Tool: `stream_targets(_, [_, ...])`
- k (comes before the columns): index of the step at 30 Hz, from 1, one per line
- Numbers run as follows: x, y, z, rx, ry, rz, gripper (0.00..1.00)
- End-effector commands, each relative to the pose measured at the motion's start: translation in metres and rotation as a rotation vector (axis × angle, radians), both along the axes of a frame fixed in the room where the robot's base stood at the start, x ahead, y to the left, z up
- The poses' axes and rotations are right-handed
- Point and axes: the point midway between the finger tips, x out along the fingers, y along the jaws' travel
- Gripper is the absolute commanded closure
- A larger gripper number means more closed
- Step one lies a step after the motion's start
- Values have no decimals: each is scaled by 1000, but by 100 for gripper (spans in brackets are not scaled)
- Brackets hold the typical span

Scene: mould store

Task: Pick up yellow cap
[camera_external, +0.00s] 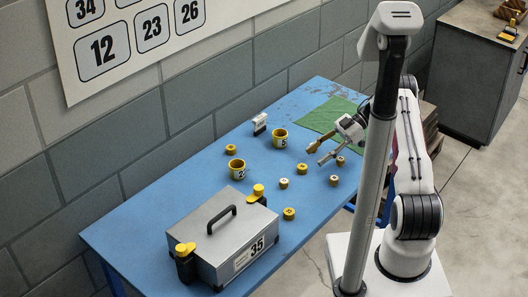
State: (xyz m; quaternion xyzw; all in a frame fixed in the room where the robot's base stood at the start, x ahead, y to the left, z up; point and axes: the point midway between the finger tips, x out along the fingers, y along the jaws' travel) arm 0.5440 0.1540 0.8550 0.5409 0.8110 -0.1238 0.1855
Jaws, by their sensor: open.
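One cap (231,148) is at the far left, and another cap (302,170) is near the middle. The picture does not show which cap is meant.
A grey toolbox (222,238) marked 35 fills the near left. A white block (259,124) and green cloth (325,116) lie farther back.

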Motion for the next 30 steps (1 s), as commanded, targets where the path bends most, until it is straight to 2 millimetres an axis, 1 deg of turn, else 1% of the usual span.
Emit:
stream_targets(3, [-2,5,-3,0,0,-1,56])
stream_targets(17, [-5,9,-4,1,1,-1,56])
stream_targets(20, [-8,15,-7,0,0,-1,56])
stream_targets(26, [-20,32,-14,-1,2,-1,56])
stream_targets(30, [-24,43,-21,0,0,0,56])
